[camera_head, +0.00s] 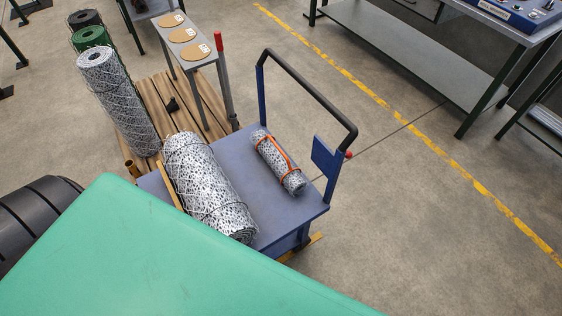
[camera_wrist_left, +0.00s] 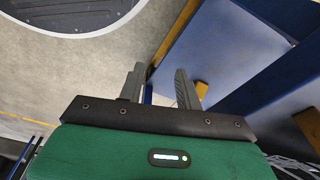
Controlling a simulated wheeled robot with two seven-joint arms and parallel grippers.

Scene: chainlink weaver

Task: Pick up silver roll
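Several silver mesh rolls show in the head view. A large silver roll (camera_head: 208,190) lies on the blue cart (camera_head: 240,160), near its left edge. A smaller silver roll (camera_head: 279,163) with an orange strap lies on the cart to its right. A tall silver roll (camera_head: 118,100) stands upright on the wooden pallet. My left gripper (camera_wrist_left: 160,70) shows only in the left wrist view. Its two fingers are apart with nothing between them, seen against blue panels and a yellow-brown strip. My right gripper is not in view.
The cart has a dark push handle (camera_head: 310,85). Behind the tall roll stand a green roll (camera_head: 92,38) and a dark roll (camera_head: 85,18). A narrow grey stand (camera_head: 179,24) carries brown discs. A workbench (camera_head: 410,50) is at the upper right. The floor right of the cart is clear.

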